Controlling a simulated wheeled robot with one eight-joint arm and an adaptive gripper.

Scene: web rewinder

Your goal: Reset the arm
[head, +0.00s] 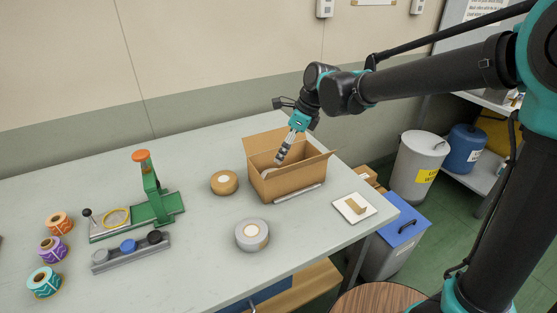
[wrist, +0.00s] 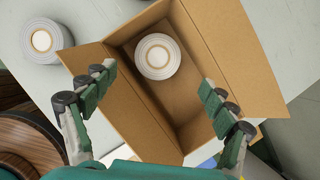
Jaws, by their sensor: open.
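My gripper (head: 282,156) is over the open cardboard box (head: 295,183), with its fingertips at the box mouth. In the wrist view the gripper (wrist: 155,88) is open, its two fingers wide apart with nothing between them. A white roll (wrist: 157,56) lies on the floor of the box (wrist: 130,95), in its far part, apart from the fingers. In the head view only a bit of that roll shows past the box wall. My arm reaches in from the right.
On the table (head: 210,277) stand a tan roll (head: 224,182), a grey roll (head: 252,235), a green rewinder (head: 150,200), a rack with knobs (head: 130,252), and several coloured rolls (head: 52,249) at left. A white tile (head: 354,208) lies right of the box. Bins (head: 418,165) stand beyond.

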